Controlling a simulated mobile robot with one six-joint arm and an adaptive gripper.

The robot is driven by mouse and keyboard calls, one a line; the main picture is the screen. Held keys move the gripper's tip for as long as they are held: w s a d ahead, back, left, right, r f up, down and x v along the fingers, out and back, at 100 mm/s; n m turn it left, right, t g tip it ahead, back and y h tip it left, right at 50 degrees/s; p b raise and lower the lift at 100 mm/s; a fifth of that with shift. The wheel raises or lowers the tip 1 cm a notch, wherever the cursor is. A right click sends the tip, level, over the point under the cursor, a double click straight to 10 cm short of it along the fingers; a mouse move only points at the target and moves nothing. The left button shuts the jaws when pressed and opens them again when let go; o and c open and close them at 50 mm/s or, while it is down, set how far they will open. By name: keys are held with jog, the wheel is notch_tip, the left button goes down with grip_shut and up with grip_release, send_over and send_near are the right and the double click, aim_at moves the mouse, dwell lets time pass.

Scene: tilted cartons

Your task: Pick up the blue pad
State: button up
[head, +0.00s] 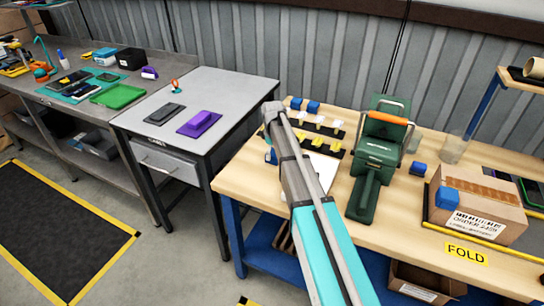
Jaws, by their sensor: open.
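Several small blue pieces are in the head view, and I cannot tell for sure which is the blue pad. One blue block (418,169) lies on the wooden bench right of the green machine. Another blue piece (446,197) is on the left side of the carton (480,203). Two blue blocks (312,106) sit side by side at the back left of the bench. My arm reaches up across the bench's left part, and its end is hidden behind its own links. My gripper's fingers cannot be made out.
A green machine (364,195) with an orange-handled top stands mid-bench, between my arm and the carton. A clear cup (453,148) stands behind the carton. Black strips with yellow and white pieces (318,142) lie left.

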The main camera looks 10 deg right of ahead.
jog(key=c, duration=0.6)
jog(key=shift+r, duration=0.15)
jog(key=shift+r+p, duration=0.95)
jog(key=shift+p, duration=0.1)
jog(key=shift+s+d+r+p, duration=0.9)
jog(key=shift+s+r+p, duration=0.9)
jog(key=shift+s, duration=0.35)
jog(key=shift+s+d+r+p, duration=0.85)
jog(key=shift+s+r+p, duration=1)
jog(key=shift+s, duration=0.3)
jog(key=shift+s+d+r+p, duration=0.9)
jog(key=shift+s+r+p, duration=0.9)
jog(key=shift+s, duration=0.35)
jog(key=shift+a, duration=0.15)
